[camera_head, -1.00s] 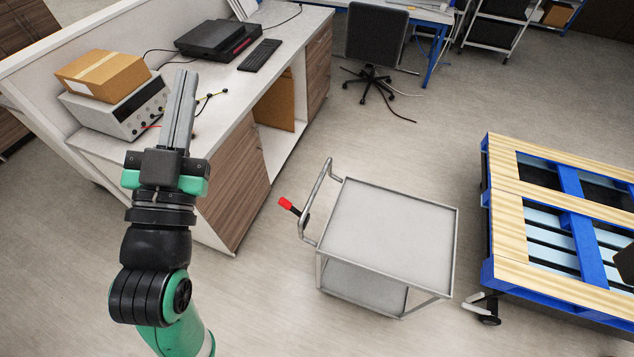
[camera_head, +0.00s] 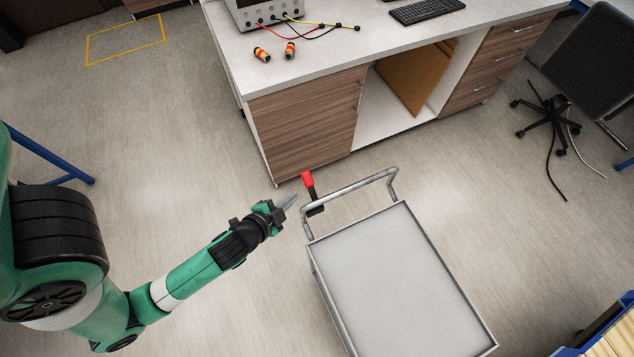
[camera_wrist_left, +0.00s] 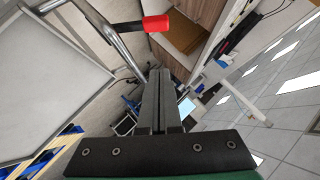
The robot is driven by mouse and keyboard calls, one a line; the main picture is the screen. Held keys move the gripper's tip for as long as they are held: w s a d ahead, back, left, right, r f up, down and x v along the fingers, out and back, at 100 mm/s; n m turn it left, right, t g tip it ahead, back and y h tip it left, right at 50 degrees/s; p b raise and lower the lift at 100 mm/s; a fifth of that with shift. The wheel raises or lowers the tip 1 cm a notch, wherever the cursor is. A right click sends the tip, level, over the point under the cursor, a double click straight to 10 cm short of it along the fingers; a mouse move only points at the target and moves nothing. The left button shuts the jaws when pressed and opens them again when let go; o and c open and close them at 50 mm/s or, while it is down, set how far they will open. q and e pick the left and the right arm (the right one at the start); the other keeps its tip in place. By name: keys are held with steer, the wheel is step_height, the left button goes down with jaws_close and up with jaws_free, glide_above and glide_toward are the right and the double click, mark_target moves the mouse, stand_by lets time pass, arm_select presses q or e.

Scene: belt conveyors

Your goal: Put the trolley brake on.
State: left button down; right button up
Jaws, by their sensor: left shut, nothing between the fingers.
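The grey trolley (camera_head: 405,280) stands on the floor, with its tubular handle (camera_head: 352,188) at the side facing the desk. The brake lever (camera_head: 307,181) has a red grip and a black stem on the left end of the handle, and its red end points up. My left gripper (camera_head: 288,200) is shut and empty, just left of the lever and apart from it. In the left wrist view the red grip (camera_wrist_left: 156,23) is above the closed fingers (camera_wrist_left: 158,85), with the trolley top (camera_wrist_left: 45,75) at the left. My right gripper is not in view.
A desk (camera_head: 310,115) with wood-look drawers stands behind the trolley. On it are an instrument (camera_head: 265,10), cables and a keyboard (camera_head: 427,10). An office chair (camera_head: 580,65) is at the right. A blue-edged pallet (camera_head: 610,335) is at lower right.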

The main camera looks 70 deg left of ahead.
arm_select(q)
steer(key=shift+s+a+f, duration=0.1)
steer(key=shift+s+f, duration=0.05)
steer(key=shift+f, duration=0.05)
glide_toward(311, 177)
steer(key=w, duration=0.3)
steer(key=shift+w+a+f+b, duration=0.25)
steer(key=shift+a+f+b, duration=0.1)
steer(key=shift+a+f, duration=0.2)
steer(key=shift+w+a+f+b, duration=0.3)
steer(key=shift+a+f, duration=0.15)
steer(key=shift+f, duration=0.2)
steer(key=shift+a+f, duration=0.3)
steer(key=shift+f, duration=0.05)
